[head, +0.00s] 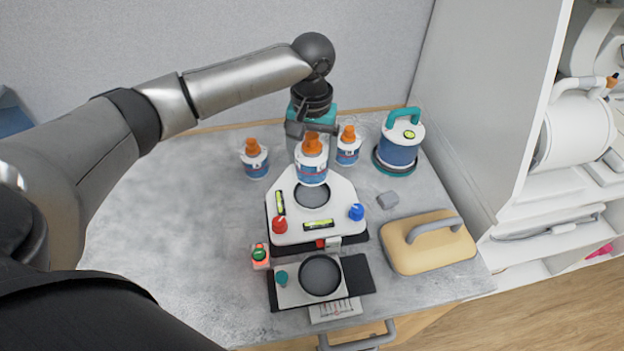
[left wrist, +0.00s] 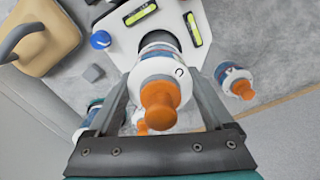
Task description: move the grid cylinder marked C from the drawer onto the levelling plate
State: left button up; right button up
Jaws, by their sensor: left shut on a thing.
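My left gripper (head: 312,134) is shut on a white and blue cylinder with an orange top (head: 312,172). In the left wrist view the held cylinder (left wrist: 158,92) sits between the fingers, with a small round mark, like a C, on its white collar. It appears upright, above the dark round recess of the white levelling plate (head: 290,228); I cannot tell whether it touches. The plate carries two green level vials, a red knob (head: 279,225) and a blue knob (head: 356,212). It also shows in the left wrist view (left wrist: 122,40). My right gripper is not in view.
Similar cylinders stand left (head: 255,160) and right (head: 348,148) behind the plate. A teal-handled canister (head: 400,150) and a tan block with a grey handle (head: 430,245) are on the right. A dark-recessed unit (head: 293,292) is in front, above a drawer handle (head: 357,342). The table's left is clear.

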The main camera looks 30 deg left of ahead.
aim_at(312, 136)
pick_arm(q)
notch_tip(312, 136, down, 8)
jog(key=shift+b, duration=0.3)
jog(key=shift+f, duration=0.25)
jog(key=o, duration=1.5)
notch_tip(312, 136, up, 13)
jog(key=shift+f+p, duration=0.2)
jog(key=shift+p, duration=0.3)
